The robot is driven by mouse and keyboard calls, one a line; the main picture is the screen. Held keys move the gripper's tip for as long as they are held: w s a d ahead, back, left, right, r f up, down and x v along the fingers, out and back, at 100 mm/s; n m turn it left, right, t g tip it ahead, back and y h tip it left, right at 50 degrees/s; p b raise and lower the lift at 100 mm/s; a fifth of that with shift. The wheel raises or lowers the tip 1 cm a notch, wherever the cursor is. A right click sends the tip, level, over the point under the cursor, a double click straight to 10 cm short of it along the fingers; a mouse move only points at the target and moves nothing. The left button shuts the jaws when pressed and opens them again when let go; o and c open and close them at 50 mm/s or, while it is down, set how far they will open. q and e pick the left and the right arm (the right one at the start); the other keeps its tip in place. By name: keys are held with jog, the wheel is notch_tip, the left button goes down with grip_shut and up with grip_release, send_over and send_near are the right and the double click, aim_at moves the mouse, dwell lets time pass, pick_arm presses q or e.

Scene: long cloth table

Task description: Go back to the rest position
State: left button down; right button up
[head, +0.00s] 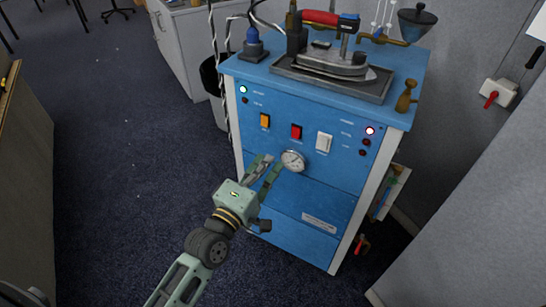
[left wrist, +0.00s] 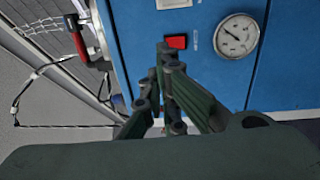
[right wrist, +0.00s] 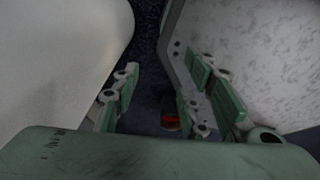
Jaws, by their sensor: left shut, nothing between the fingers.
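My left gripper (head: 270,164) is in front of the blue cabinet (head: 262,207), its fingers pointing at the front panel just left of the round gauge (head: 293,161). In the left wrist view its fingers (left wrist: 164,50) are shut and empty, with the red switch (left wrist: 176,42) beyond the tips. I cannot tell whether the fingertips touch the panel. My right gripper is not in the head view. In the right wrist view my right gripper (right wrist: 165,90) is open, with a wide gap and nothing held between its fingers.
An iron (head: 335,62) with a red handle rests on a tray on the cabinet top. Carpet (head: 110,150) between is clear.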

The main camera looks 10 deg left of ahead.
jog(key=shift+s+d+f, duration=0.1)
jog(key=shift+s, duration=0.75)
jog(key=shift+w, duration=0.1)
